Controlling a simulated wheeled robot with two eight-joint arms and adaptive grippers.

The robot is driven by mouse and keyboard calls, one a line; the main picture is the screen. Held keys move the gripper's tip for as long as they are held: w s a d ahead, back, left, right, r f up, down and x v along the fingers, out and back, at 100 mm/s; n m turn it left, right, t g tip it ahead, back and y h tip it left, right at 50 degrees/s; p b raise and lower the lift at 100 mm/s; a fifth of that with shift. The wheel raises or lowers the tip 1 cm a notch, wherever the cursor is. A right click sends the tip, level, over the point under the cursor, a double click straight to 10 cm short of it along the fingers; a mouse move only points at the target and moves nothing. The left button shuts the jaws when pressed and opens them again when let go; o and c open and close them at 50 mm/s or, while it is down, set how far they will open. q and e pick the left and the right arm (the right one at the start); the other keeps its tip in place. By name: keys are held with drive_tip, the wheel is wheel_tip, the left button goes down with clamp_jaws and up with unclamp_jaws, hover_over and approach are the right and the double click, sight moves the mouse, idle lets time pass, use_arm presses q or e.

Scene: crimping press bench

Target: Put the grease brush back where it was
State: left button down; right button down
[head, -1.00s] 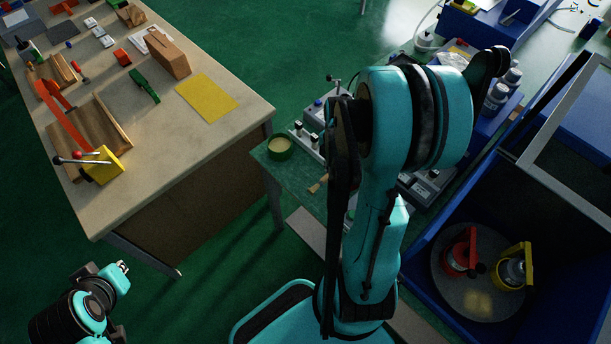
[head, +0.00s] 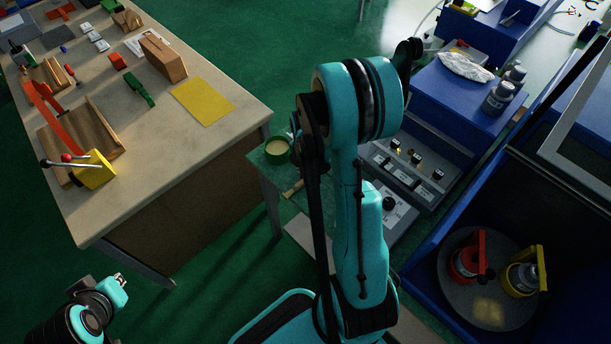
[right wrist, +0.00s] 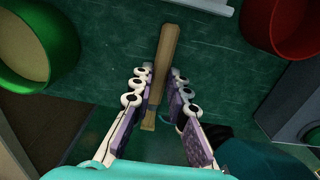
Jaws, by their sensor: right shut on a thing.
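The grease brush (right wrist: 167,55) has a pale wooden handle and lies between the fingers of my right gripper (right wrist: 160,88), which is shut on it above the green bench top. In the head view the brush (head: 293,190) shows just left of my right arm, which hides the right gripper. The brush is below and a little right of a green tin (head: 277,148) of pale grease; this tin appears at upper left in the right wrist view (right wrist: 35,45). My left gripper (head: 118,280) is at lower left, away from the benches; its fingers are too small to judge.
A red container (right wrist: 283,25) stands at upper right in the right wrist view. A grey control box (head: 410,165) and blue bench (head: 460,95) lie right of my arm. A blue bin (head: 425,270) holds a round plate. The wooden table (head: 150,110) is at left.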

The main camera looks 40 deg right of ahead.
drive_tip(key=shift+f, duration=0.15)
drive_tip(key=c, duration=1.5)
unclamp_jaws()
drive_tip(key=shift+r, duration=0.2)
wheel_tip(320, 180, up, 11)
drive_tip(key=p, duration=0.4)
drive_tip(key=s+a+r+m+t, duration=0.2)
drive_tip(key=a+r+m, duration=0.2)
drive_tip(key=a+m, duration=0.2)
drive_tip(key=s+a+r+m+t, duration=0.2)
drive_tip(key=a+r+m, duration=0.3)
drive_tip(key=a+m, duration=0.1)
drive_tip(key=s+a+r+m+t, duration=0.2)
drive_tip(key=a+r+m+t, duration=0.1)
drive_tip(key=a+r+m, duration=0.2)
drive_tip(key=shift+s+a+m, duration=0.1)
drive_tip(key=shift+a+m, duration=0.7)
drive_tip(key=shift+m, duration=0.2)
